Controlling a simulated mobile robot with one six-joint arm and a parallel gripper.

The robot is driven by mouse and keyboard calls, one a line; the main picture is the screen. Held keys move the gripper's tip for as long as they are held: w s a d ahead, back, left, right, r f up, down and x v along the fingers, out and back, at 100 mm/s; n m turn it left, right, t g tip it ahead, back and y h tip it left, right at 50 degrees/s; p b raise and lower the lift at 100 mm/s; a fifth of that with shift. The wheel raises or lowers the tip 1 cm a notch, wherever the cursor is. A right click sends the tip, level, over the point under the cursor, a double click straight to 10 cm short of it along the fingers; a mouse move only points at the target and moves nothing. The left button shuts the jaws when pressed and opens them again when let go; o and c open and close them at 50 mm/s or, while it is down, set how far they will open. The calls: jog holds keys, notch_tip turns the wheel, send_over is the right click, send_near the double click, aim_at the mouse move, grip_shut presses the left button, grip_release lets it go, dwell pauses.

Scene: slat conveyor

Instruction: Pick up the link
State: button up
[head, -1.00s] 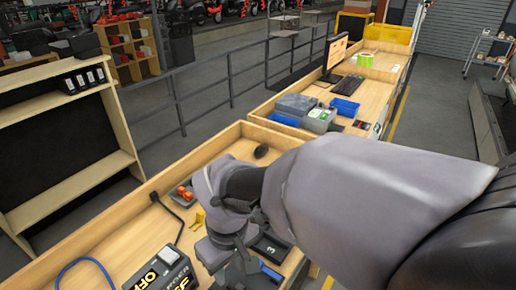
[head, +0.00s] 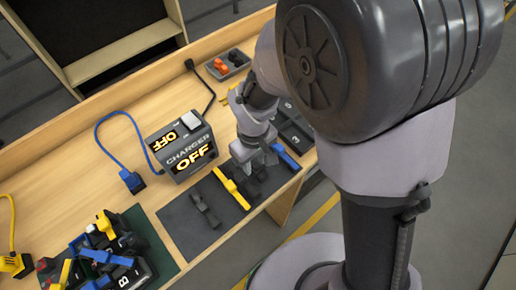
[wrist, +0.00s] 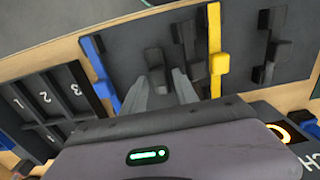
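Several links lie in a row on a dark mat (head: 183,228): a blue one (head: 286,156), a yellow one (head: 230,187) and black ones, one of them (head: 205,209) at the left. In the wrist view the blue link (wrist: 98,72) is left of my fingers and the yellow link (wrist: 215,50) is right of them. My gripper (wrist: 162,85) points down at the mat, its two grey fingers apart. A black link (wrist: 155,62) shows between and just beyond the fingertips. I cannot tell whether the fingers touch it.
A charger box (head: 182,145) reading OFF stands behind the mat. A numbered black tray (wrist: 42,105) lies beside the blue link. A jumbled pile of coloured parts (head: 105,255) is at the lower left. A grey bin (head: 228,64) with orange parts is at the back.

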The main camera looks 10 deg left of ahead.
jog(key=shift+w+f, duration=0.1)
jog(key=shift+f, duration=0.6)
jog(key=shift+r, duration=0.1)
jog(key=shift+c, duration=0.5)
grip_shut()
